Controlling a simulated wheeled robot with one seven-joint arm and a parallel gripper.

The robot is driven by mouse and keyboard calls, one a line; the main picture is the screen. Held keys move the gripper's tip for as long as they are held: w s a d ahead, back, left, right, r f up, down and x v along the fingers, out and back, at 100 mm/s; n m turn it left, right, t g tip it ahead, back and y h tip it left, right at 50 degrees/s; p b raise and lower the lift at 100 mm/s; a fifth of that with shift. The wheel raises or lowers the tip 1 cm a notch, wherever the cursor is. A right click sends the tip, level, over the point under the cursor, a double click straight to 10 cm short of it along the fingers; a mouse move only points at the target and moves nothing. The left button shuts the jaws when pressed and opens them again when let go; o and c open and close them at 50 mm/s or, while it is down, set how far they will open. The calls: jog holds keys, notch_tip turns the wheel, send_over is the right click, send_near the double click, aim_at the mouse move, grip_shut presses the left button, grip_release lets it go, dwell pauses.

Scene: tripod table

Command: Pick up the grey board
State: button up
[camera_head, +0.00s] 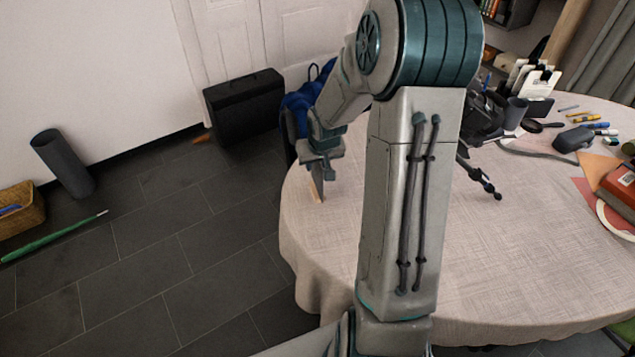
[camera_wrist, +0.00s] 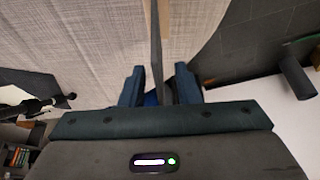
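The grey board (camera_wrist: 157,45) shows edge-on in the wrist view as a thin upright strip, with light wood along its far end. It runs down between the two fingers of my gripper (camera_wrist: 160,70). The fingers are apart, with a visible gap on each side of the board, so my gripper is open around it. In the head view my gripper (camera_head: 320,158) is over the left edge of the table, and the board (camera_head: 317,182) shows below it, narrow and close to the cloth. My arm and gripper hide part of this area.
The round table (camera_head: 510,270) has a pale cloth; its front is clear. A black tripod (camera_head: 480,178), a red book (camera_head: 618,190) and small items stand on its right side. A blue bag (camera_head: 298,103) is behind my gripper. A black case (camera_head: 243,107) stands on the floor.

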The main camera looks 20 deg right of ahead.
jog(key=shift+w+f, duration=0.15)
jog(key=shift+f, duration=0.25)
jog(key=shift+f, duration=0.25)
dwell(0.4)
grip_shut()
